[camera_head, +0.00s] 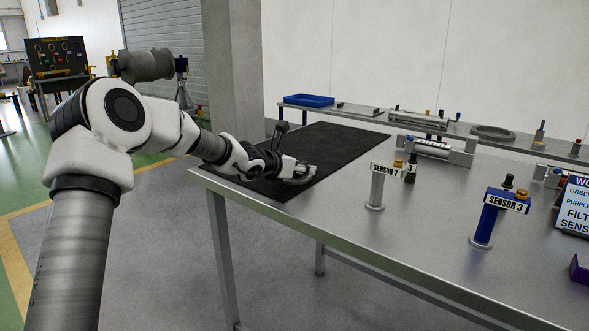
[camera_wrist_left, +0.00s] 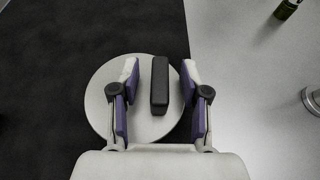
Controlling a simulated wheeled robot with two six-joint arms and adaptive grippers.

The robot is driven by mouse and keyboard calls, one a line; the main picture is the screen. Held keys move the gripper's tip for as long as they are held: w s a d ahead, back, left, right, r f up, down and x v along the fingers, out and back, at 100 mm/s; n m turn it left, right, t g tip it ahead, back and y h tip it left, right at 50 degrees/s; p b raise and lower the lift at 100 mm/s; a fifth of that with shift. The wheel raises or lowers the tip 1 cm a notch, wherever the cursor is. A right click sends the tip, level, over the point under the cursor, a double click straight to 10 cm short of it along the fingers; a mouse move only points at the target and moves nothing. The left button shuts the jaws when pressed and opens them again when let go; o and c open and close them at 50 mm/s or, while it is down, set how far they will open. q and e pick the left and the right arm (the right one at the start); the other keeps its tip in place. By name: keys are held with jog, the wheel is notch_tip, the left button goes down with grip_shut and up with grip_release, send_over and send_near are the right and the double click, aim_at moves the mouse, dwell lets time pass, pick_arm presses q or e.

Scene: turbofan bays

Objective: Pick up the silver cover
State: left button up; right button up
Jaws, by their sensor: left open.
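The silver cover (camera_wrist_left: 101,107) is a round pale disc with a black bar handle (camera_wrist_left: 160,87) in the left wrist view. It lies on the black mat (camera_wrist_left: 45,75). My left gripper (camera_wrist_left: 160,68) is open above the disc, with its two fingers on either side of the handle. The handle is nearer the right finger, and a gap shows on its left. In the head view my left gripper (camera_head: 290,168) is low over the mat, and the cover is hard to make out there. My right gripper is not in view.
The metal table (camera_head: 330,215) has a white-labelled sensor post (camera_head: 376,188) and a blue sensor post (camera_head: 485,225) to the right of the mat. A silver cylinder (camera_head: 432,147) in a holder and a back shelf with a blue tray (camera_head: 308,100) stand farther off.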

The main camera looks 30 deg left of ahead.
pick_arm(q)
grip_shut()
jog(key=shift+r, duration=0.15)
